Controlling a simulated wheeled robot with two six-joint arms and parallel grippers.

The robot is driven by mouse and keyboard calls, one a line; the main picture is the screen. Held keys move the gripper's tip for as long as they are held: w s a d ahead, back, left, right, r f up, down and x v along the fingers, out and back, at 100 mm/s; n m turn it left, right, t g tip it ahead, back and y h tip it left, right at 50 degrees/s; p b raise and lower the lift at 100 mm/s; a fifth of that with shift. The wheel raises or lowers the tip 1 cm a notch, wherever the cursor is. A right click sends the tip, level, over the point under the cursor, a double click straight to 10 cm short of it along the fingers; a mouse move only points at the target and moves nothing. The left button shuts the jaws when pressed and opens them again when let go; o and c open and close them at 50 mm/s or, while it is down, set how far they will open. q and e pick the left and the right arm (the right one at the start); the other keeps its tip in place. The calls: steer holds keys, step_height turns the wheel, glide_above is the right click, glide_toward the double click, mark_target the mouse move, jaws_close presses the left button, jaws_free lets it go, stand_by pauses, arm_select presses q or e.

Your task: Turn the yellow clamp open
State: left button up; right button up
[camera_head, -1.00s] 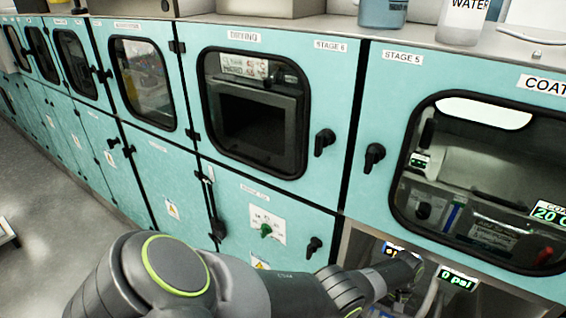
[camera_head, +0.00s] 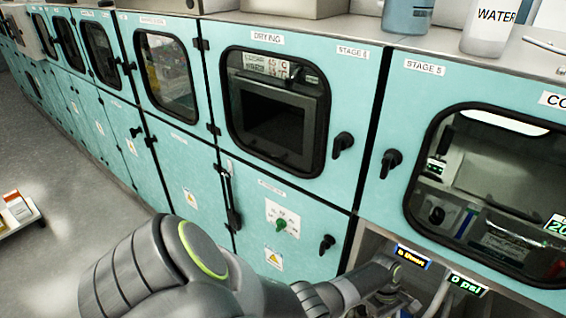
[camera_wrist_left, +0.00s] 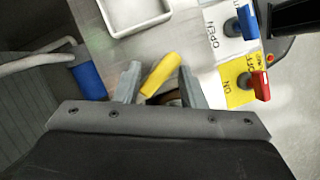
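The yellow clamp (camera_wrist_left: 162,73) shows in the left wrist view as a slanted yellow handle. It lies between the two fingers of my left gripper (camera_wrist_left: 160,86). The fingers are apart, one on each side of the handle, with gaps visible; contact cannot be told. The clamp's base is hidden behind the gripper body. In the head view my left arm reaches into the open bay below stage 5, and the end of the arm (camera_head: 385,281) is small and partly hidden there. My right gripper is not in view.
In the left wrist view, a blue handle (camera_wrist_left: 89,80) sits left, a white tray (camera_wrist_left: 135,14) above, and a blue valve (camera_wrist_left: 243,22) and red valve (camera_wrist_left: 259,84) on labelled plates right. Two lit displays (camera_head: 467,285) edge the bay. A low shelf (camera_head: 20,218) stands far left.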

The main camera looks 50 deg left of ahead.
arm_select(q)
steer(key=n+t, duration=0.2)
steer(key=n, duration=0.2)
steer(key=shift+s+n, duration=0.15)
steer(key=shift+n, duration=0.25)
steer(key=v, duration=1.8)
steer(key=s+a+f+m+t+y+b, duration=0.1)
steer(key=s+a+f+m+y, duration=0.2)
steer(key=s+f+m, duration=0.4)
steer(key=s+a+f+m+t+y+b, duration=0.1)
steer(key=s+a+f+m, duration=0.4)
steer(key=s+m, duration=0.6)
steer(key=s+f+y+b, duration=0.1)
steer(key=s+f, duration=0.1)
steer(key=s, duration=0.3)
steer(key=shift+m+y, duration=0.4)
steer(key=shift+s+f, duration=0.1)
steer(key=shift+s, duration=0.05)
